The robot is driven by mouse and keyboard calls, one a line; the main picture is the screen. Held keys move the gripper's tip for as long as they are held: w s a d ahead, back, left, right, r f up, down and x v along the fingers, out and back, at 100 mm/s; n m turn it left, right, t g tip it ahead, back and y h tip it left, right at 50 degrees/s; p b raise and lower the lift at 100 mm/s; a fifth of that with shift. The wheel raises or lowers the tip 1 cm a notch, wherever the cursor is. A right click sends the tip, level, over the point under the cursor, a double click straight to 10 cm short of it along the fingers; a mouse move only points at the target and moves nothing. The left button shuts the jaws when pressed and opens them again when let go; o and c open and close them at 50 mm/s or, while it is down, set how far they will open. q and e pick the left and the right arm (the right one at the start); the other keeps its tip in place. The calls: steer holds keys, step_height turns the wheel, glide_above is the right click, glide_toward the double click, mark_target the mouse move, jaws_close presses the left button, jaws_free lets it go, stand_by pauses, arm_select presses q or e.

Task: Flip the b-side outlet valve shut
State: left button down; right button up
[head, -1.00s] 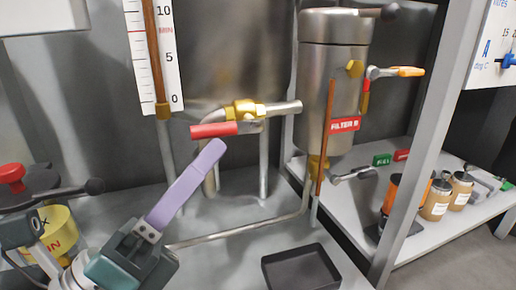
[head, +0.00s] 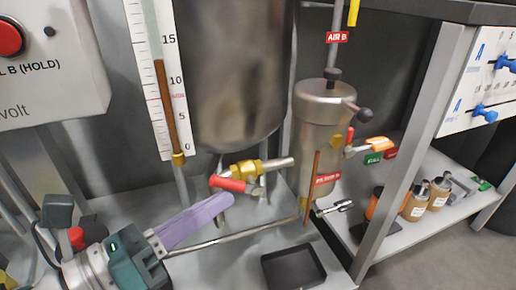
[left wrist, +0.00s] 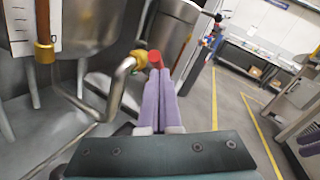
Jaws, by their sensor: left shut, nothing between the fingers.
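The outlet valve has a brass body (head: 245,170) on a metal pipe below the large steel tank. Its red lever handle (head: 228,184) points left in the head view, roughly alongside the pipe. My left gripper (head: 224,203) has long purple fingers, shut and empty, with their tips just below the red handle. In the left wrist view the closed fingertips (left wrist: 157,74) lie close to the end of the red handle (left wrist: 155,58), beside the brass body (left wrist: 138,60). I cannot tell whether they touch.
A steel filter canister (head: 318,135) with its own small valves stands right of the valve. A thin pipe (head: 240,236) runs low across the bench. A black tray (head: 293,268) sits in front. A scale tube (head: 160,90) stands left. Open floor shows in the wrist view.

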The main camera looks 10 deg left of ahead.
mark_target(224, 179)
arm_select(q)
steer(key=r+g+y+p, duration=0.1)
steer(key=p, duration=0.2)
steer(key=r+m+g+y+p, duration=0.1)
steer(key=p, duration=0.2)
steer(key=d+r+g+p, duration=0.1)
steer(key=r+p, duration=0.1)
steer(key=p, duration=0.2)
steer(key=shift+w+m+y, duration=0.3)
steer(key=shift+w+y, duration=0.05)
steer(key=shift+y, duration=0.05)
steer(key=shift+w+d+f, duration=0.1)
steer(key=shift+f, duration=0.15)
steer(key=shift+w+d+r, duration=0.2)
steer(key=shift+d, duration=0.05)
steer(key=shift+r, duration=0.1)
steer(key=shift+r+p, duration=0.55)
steer(key=shift+r, duration=0.15)
steer(key=shift+a+f, duration=0.1)
